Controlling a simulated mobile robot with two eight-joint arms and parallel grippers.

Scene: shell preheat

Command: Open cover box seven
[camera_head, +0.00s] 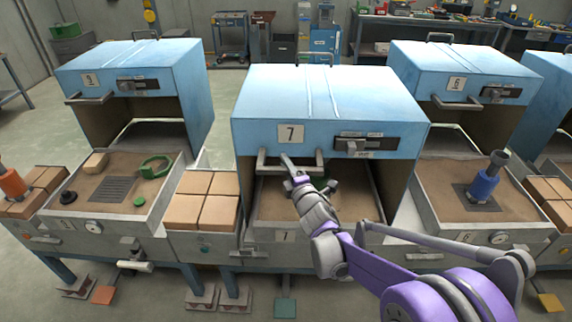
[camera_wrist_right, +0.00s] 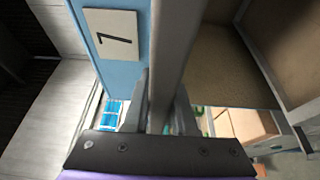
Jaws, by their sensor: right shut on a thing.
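The blue cover of box seven (camera_head: 330,95) has a white "7" plate and a grey bar handle (camera_head: 268,163) on its front. The cover stands raised above its sand tray (camera_head: 275,205), with an open gap under its front edge. My right gripper (camera_head: 290,166) is shut on the handle. In the right wrist view, the handle bar (camera_wrist_right: 182,45) passes between the fingers (camera_wrist_right: 160,112), beside the "7" plate (camera_wrist_right: 112,38). My right arm hides part of the tray and something green in it. My left gripper is not in view.
Similar blue covers stand raised at the left (camera_head: 130,75) and right (camera_head: 465,70) over sand trays. Brown blocks (camera_head: 207,203) sit between the trays. A blue cylinder (camera_head: 484,187) stands in the right tray. Workbenches line the back.

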